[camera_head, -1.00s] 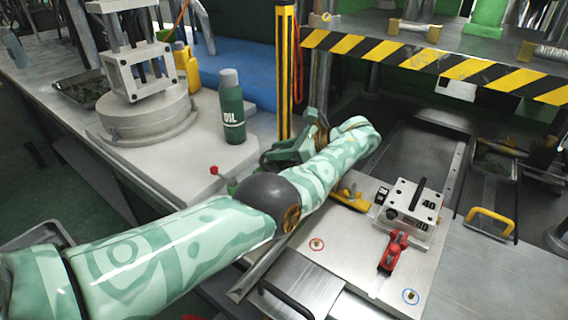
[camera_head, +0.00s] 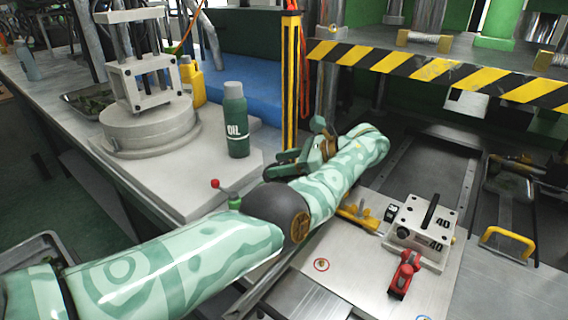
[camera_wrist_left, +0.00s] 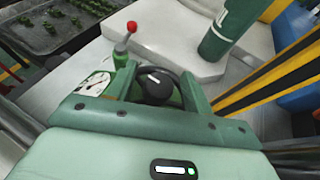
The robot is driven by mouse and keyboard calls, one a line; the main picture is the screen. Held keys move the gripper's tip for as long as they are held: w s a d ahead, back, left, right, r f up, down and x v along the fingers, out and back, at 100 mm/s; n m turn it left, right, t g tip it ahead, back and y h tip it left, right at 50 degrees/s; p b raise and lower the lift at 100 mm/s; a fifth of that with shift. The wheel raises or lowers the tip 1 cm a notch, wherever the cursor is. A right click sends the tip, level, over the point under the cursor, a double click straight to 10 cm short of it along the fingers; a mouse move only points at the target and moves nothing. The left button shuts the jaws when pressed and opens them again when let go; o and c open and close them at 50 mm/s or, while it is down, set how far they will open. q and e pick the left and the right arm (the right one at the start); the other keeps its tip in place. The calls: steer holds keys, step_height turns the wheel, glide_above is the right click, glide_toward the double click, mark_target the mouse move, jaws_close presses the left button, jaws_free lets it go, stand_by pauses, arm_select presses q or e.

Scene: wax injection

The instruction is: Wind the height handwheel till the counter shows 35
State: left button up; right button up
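My left gripper (camera_head: 300,158) is at the end of the green patterned arm, folded back toward the left, beside the yellow-black post. Its green body fills the lower part of the left wrist view (camera_wrist_left: 155,120). A dark round part with a white mark (camera_wrist_left: 155,85) and a dark curved rim lie just beyond it. I cannot tell whether this is the handwheel, or whether the fingers are closed on it. A white dial (camera_wrist_left: 95,83) is at its left; no number is readable. A red-ball lever (camera_head: 215,183) stands to the left. My right gripper is out of view.
A green oil bottle (camera_head: 236,120) stands on the pale bench behind the gripper. A white box marked 40 (camera_head: 420,227) and a red clamp (camera_head: 404,273) sit on the plate at right. A striped beam (camera_head: 440,72) crosses above the press bed.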

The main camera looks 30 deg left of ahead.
arm_select(q)
steer(key=shift+w+d+b, duration=0.15)
steer(key=shift+d+b, duration=0.25)
steer(key=b+v, duration=0.5)
steer(key=v, duration=0.1)
steer(key=shift+d+r+b, duration=0.25)
steer(key=shift+b, duration=0.05)
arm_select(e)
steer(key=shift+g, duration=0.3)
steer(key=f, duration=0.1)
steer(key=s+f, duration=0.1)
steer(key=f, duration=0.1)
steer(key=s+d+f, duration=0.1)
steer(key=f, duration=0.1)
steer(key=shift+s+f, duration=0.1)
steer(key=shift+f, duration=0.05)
